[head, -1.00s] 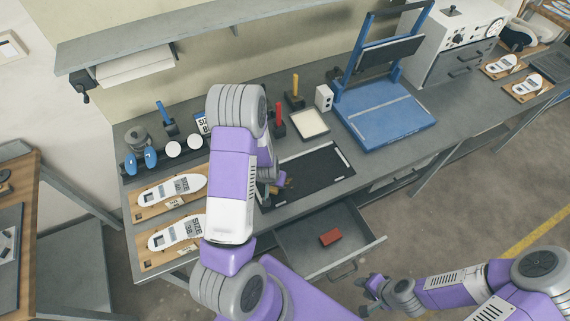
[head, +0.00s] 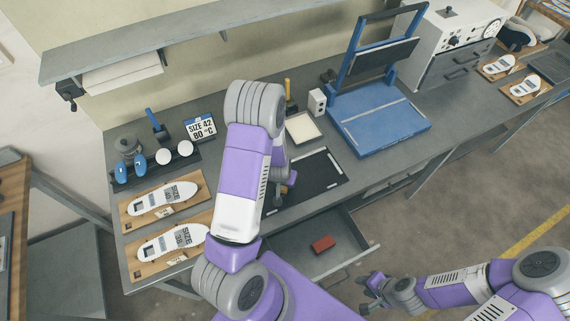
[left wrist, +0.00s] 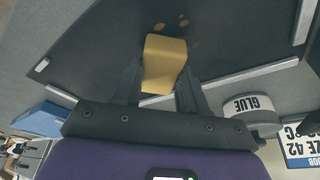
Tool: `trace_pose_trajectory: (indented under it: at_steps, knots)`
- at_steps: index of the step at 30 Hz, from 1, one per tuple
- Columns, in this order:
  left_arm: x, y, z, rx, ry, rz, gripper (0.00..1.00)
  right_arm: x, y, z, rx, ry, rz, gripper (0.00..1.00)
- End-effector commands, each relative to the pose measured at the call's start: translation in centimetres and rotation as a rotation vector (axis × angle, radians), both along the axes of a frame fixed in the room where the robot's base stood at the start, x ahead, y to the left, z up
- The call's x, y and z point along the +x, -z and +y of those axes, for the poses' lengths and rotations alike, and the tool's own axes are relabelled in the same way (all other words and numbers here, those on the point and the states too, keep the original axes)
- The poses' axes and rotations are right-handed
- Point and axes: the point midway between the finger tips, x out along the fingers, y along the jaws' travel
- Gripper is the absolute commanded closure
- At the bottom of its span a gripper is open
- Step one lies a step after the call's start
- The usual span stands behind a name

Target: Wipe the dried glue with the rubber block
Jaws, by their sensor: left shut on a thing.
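My left gripper (left wrist: 160,85) is shut on a tan-yellow rubber block (left wrist: 164,62), which sticks out beyond the fingertips over a dark mat (left wrist: 100,50). Small yellowish-brown dried glue spots (left wrist: 171,24) lie on the mat just beyond the block's end. I cannot tell whether the block touches the mat. In the head view the mat (head: 322,170) lies on the bench, and my left arm hides part of it and most of the left gripper. My right gripper (head: 368,291) looks open and empty, in front of the bench and away from the mat.
An open drawer (head: 300,262) below the mat holds a red block (head: 322,244). Insoles on wooden boards (head: 130,222) lie left of the mat. A pale tray (head: 305,127) and a blue press (head: 380,125) stand behind and right. A glue container (left wrist: 250,112) is near the left gripper.

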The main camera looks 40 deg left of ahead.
Motion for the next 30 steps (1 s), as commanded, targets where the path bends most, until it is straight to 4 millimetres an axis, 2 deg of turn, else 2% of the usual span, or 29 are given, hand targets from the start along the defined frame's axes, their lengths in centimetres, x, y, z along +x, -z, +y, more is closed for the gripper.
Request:
trace_pose_trajectory:
  at_steps: [1, 18, 22, 30]
  knots:
    - [0.2, -1.7, 0.0, 0.001, -0.001, -0.008, 0.87, 0.0, -0.8, 0.0, 0.000, 0.000, 0.000, 0.62]
    - [0.2, -6.6, -0.1, 0.000, 0.003, -0.005, 0.87, 0.0, -5.0, 0.0, 0.000, 0.000, 0.000, 0.62]
    - [0.2, -7.2, -0.1, 0.000, 0.003, -0.005, 0.87, 0.0, -5.5, 0.0, 0.000, 0.000, 0.000, 0.62]
    - [0.2, -7.2, -0.1, 0.000, 0.003, -0.005, 0.87, 0.0, -5.4, 0.0, 0.000, 0.000, 0.000, 0.62]
